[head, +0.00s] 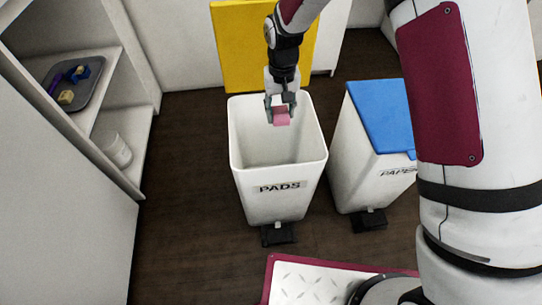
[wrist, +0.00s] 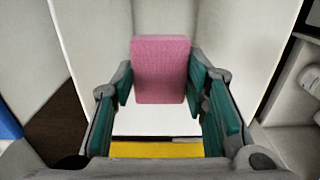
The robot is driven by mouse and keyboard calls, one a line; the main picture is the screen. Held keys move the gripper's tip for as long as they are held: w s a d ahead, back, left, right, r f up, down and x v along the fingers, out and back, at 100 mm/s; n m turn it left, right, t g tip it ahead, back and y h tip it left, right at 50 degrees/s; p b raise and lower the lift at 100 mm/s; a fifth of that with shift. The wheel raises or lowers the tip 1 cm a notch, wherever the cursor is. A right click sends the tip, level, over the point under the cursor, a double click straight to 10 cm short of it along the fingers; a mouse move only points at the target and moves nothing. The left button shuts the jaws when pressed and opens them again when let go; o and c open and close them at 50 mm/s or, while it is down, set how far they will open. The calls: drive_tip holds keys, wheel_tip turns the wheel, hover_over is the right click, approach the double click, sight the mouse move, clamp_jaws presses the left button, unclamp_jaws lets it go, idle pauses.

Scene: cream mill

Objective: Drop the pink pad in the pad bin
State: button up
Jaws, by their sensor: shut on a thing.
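The pink pad (head: 282,117) is a small block held between the fingers of my gripper (head: 281,104). In the wrist view the pad (wrist: 161,70) sits between the two green-padded fingers, and my gripper (wrist: 163,98) is shut on it. The pad bin (head: 281,187) is a white, open-topped bin labelled PADS, with its yellow lid (head: 243,50) raised at the back. In the head view the gripper and pad appear over the bin's opening, toward its back. The exact height of the pad relative to the rim is hard to tell.
A white bin (head: 372,165) labelled PAPER with a shut blue lid (head: 381,115) stands to the right. Black pedals (head: 278,234) stick out at the bins' feet. On the left, a shelf unit holds a grey tray (head: 93,92) of small items and a white roll-like object (head: 117,150).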

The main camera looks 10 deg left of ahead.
drive_tip(key=shift+f+b, duration=0.8)
drive_tip(key=shift+f, duration=0.7)
drive_tip(key=o, duration=1.2)
drive_tip(key=shift+r, duration=0.1)
wheel_tip(320, 180, up, 11)
drive_tip(key=shift+r, duration=0.45)
